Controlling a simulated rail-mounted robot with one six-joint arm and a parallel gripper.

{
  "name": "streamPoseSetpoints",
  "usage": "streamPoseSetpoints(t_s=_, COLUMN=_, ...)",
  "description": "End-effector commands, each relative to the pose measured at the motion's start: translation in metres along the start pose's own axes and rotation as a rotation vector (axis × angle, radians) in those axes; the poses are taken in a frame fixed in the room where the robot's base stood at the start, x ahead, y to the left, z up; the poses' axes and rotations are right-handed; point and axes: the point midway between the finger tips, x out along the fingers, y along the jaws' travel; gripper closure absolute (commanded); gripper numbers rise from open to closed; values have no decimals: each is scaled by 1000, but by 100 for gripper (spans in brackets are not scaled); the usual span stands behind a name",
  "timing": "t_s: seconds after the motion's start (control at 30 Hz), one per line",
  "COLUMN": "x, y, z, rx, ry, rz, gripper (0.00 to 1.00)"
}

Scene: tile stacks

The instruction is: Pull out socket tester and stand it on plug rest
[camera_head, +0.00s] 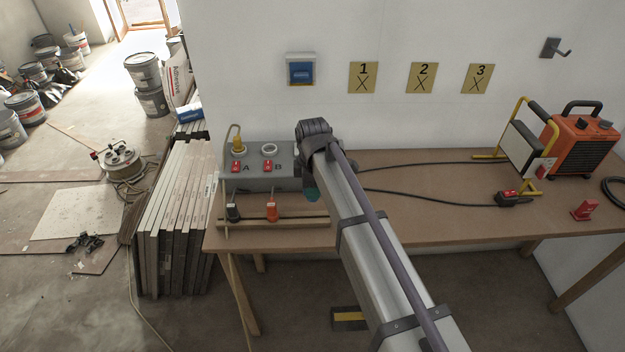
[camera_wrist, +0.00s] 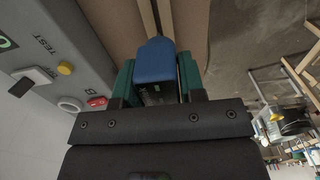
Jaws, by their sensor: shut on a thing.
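My gripper (camera_wrist: 157,82) has green fingers shut on a blue block with a dark lower face, which I take to be the socket tester (camera_wrist: 155,60). In the head view my arm hides the tester, and only a bit of teal finger shows in front of the grey socket panel (camera_head: 258,180). In the wrist view pale wooden strips (camera_wrist: 149,17) run just beyond the tester. I cannot tell whether the tester touches them.
The panel carries a yellow plug (camera_head: 238,144) in one socket, an empty-looking ring socket (camera_head: 269,150) and red switches. Black cables cross the bench (camera_head: 420,180) to the right. An orange heater (camera_head: 578,145) stands at the far right. Boards (camera_head: 178,220) lean at the left.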

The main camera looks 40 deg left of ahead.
Motion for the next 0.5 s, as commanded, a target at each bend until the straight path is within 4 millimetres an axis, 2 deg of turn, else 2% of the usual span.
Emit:
streamPoseSetpoints(t_s=0.27, x=4, y=1, z=0, rx=-9, ry=0, rz=0, gripper=100)
streamPoseSetpoints(t_s=0.5, x=18, y=1, z=0, rx=-9, ry=0, rz=0, gripper=100)
